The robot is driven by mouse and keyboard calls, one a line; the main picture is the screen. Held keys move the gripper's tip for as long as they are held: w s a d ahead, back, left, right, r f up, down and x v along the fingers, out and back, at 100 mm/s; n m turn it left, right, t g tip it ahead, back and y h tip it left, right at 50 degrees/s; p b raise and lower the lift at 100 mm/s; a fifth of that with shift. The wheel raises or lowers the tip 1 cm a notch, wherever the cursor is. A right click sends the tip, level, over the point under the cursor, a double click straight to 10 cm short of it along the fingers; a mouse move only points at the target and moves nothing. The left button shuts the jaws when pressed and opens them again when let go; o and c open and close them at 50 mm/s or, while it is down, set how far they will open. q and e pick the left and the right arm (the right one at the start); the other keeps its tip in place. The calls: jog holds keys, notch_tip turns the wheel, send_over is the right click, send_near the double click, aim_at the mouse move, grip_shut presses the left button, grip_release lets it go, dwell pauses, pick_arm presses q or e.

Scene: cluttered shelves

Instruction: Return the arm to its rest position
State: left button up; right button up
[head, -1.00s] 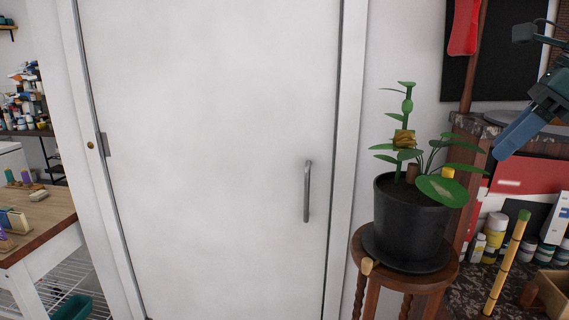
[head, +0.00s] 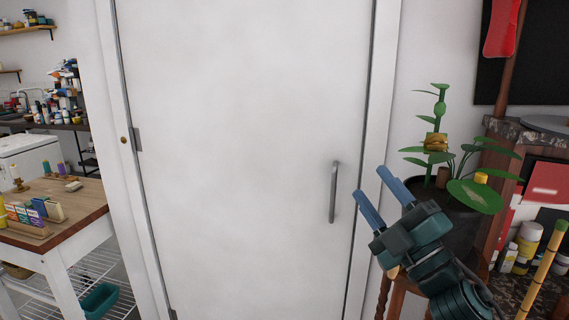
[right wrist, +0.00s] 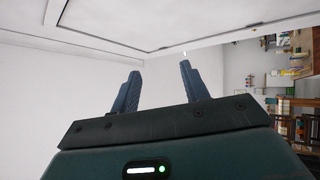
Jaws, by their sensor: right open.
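My right gripper (head: 382,198) is in front of the plant stand at the right of the head view. Its two blue fingers point up and left, apart, with nothing between them. The right wrist view also shows both fingers (right wrist: 158,88) spread and empty, against a pale wall and a white frame. My right arm comes up from the bottom right of the head view and hides part of the potted plant (head: 460,228) and its wooden stool. My left gripper is not in view.
A white door (head: 240,150) with a metal handle (head: 333,192) fills the middle. A wooden-topped cart (head: 85,205) with small items stands at the left. A cluttered shelf unit (head: 500,160) with bottles is at the right, beside a bamboo stick (head: 545,270).

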jog(key=s+d+f+m+g+h, duration=0.2)
jog(key=f+m+h, duration=0.25)
jog(key=f, duration=0.35)
jog(key=s+d+f+m+g+h, duration=0.2)
jog(key=d+f+m+h, duration=0.15)
jog(key=f+m, duration=0.35)
jog(key=s+d+f+m+g+h, duration=0.25)
jog(key=f+m+h, duration=0.2)
jog(key=f, duration=0.35)
jog(key=s+a+f+m+g, duration=0.1)
jog(key=s+f+m+g, duration=0.1)
jog(key=s+f+g, duration=0.65)
jog(key=s+a+f+m+g, duration=0.15)
jog(key=s+f, duration=0.45)
jog(key=s, duration=0.7)
jog(key=w+a+f+n+t+y, duration=0.1)
jog(key=w+a+f+t+y, duration=0.2)
jog(key=w+a+f+t, duration=0.2)
jog(key=shift+w+a+f+t, duration=0.4)
jog(key=shift+w+t, duration=0.25)
jog(key=shift+w, duration=0.3)
jog(key=shift+y, duration=0.25)
